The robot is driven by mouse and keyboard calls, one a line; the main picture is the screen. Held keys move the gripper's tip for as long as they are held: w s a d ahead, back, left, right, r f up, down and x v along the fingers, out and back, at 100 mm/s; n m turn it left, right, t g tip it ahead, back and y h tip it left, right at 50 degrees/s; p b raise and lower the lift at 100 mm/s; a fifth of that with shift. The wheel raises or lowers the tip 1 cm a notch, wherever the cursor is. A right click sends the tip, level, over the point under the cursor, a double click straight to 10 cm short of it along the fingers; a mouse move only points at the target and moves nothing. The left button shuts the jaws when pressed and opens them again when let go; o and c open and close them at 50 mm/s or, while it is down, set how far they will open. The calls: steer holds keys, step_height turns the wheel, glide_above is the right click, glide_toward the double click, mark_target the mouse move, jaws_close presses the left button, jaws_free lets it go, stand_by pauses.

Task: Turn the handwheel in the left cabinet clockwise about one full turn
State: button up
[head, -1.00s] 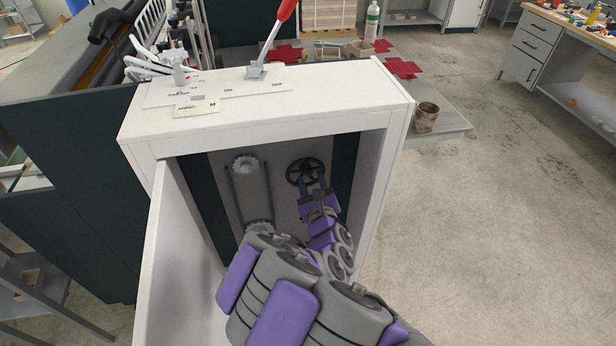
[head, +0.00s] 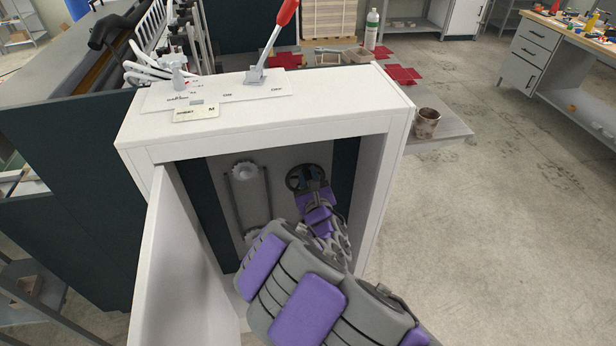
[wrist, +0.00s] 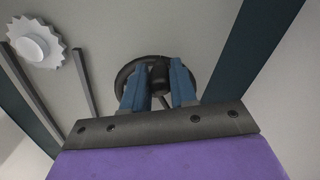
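The dark handwheel (head: 309,177) is on the back panel inside the open left cabinet (head: 265,146). In the wrist view the handwheel (wrist: 121,76) is straight ahead, its lower part hidden behind my fingers. My gripper (head: 313,185) is inside the cabinet at the wheel. In the wrist view my gripper (wrist: 160,72) has its two blue fingers apart, one on each side of a dark knob (wrist: 158,75) on the wheel. I cannot tell whether the fingers touch the knob.
A toothed white sprocket (head: 244,171) and chain are left of the wheel. The open door (head: 180,260) stands to the left, and the cabinet's right wall (head: 372,200) is close to my arm. A red-handled lever (head: 270,45) is on top.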

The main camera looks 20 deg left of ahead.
jaws_close()
steer(key=shift+d, duration=0.1)
